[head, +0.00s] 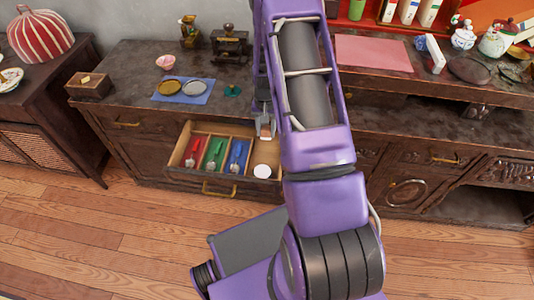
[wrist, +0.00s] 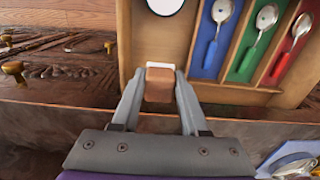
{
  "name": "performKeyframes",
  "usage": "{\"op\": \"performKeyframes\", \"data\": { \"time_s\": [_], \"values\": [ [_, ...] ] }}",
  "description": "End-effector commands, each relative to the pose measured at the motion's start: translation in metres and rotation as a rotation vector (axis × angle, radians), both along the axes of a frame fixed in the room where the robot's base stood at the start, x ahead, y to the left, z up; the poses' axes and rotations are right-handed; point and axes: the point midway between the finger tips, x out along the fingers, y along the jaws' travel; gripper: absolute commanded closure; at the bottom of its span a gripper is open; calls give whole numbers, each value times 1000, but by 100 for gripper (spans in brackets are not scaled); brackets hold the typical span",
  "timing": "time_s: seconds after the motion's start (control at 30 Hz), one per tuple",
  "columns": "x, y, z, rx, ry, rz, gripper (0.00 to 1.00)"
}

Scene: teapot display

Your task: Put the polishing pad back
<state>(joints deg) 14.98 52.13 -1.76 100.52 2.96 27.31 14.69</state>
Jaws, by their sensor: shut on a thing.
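My gripper (head: 266,126) is shut on the polishing pad, a small brown block with a white edge (wrist: 160,85). In the head view the pad (head: 267,131) shows just below my fingers, partly hidden by them. It is over the back part of the right-hand compartment of the open drawer (head: 222,183). In the wrist view bare wood of that compartment (wrist: 165,40) shows beyond the pad. I cannot tell the height of the pad above the drawer floor. A round white item (head: 262,171) lies at the front of the same compartment.
Other drawer compartments hold a red-handled spoon (head: 193,151), a green one (head: 213,154) and a blue one (head: 236,156). On the cabinet top behind, a blue cloth (head: 184,98) bears two discs beside a small green item (head: 232,90). A wooden box (head: 90,85) stands at left.

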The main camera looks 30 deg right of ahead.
Motion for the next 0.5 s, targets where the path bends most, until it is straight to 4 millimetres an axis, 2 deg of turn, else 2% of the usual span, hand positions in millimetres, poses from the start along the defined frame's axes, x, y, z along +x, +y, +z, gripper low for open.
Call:
{"op": "performKeyframes", "data": {
  "time_s": [0.23,0.5],
  "values": [
    [0,-3,-46,1,4,-14,100],
    [1,-3,-69,0,2,-12,100]
  ]
}}
